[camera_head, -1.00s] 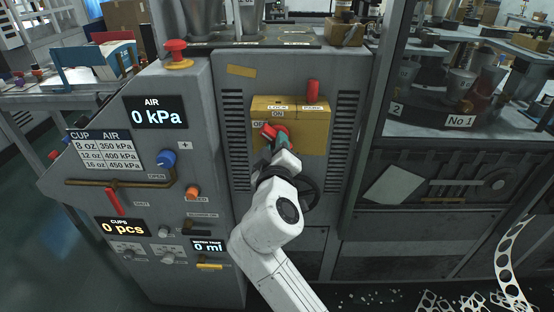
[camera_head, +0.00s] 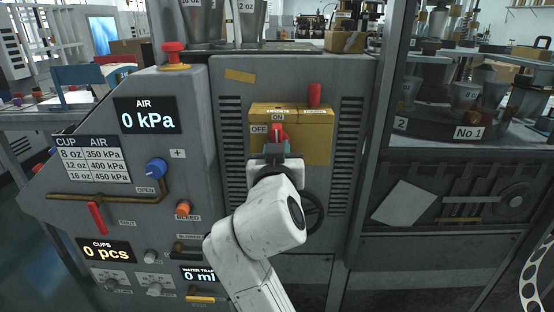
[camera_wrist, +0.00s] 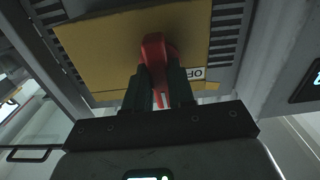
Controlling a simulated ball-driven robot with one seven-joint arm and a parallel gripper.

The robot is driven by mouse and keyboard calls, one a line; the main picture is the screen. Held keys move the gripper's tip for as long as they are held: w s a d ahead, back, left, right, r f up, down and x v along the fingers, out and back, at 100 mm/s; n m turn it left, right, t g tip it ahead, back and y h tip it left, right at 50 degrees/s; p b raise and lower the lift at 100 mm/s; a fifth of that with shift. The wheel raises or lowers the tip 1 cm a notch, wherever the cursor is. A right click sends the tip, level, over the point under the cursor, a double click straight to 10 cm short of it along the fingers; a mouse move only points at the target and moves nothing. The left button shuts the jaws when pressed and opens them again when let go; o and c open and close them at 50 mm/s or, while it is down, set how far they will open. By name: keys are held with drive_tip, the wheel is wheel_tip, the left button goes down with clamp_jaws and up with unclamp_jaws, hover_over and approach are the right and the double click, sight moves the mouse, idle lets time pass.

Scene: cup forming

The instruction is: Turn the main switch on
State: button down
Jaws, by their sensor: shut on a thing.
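The main switch is a yellow box (camera_head: 310,147) on the grey machine front, with ON and OFF labels. Its red handle (camera_head: 277,131) stands upright, just under the ON label, with the OFF label to its left. My gripper (camera_head: 277,145) is shut on the red handle from below. In the wrist view, the dark fingers (camera_wrist: 158,80) stand on both sides of the red handle (camera_wrist: 154,47), against the yellow box (camera_wrist: 105,48). The handle's lower part is hidden between the fingers.
A red lock piece (camera_head: 315,95) stands on top of the yellow box. A dark handwheel (camera_head: 313,212) is partly behind my arm. To the left is a sloped panel with a blue knob (camera_head: 156,169), an orange button (camera_head: 183,208) and displays reading zero.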

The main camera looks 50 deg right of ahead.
drive_tip(key=shift+w+m, duration=0.1)
drive_tip(key=shift+m, duration=0.2)
idle(0.4)
drive_tip(key=c, duration=1)
unclamp_jaws()
drive_tip(key=shift+d, duration=0.15)
drive_tip(key=shift+o, duration=0.2)
drive_tip(key=v, duration=1.1)
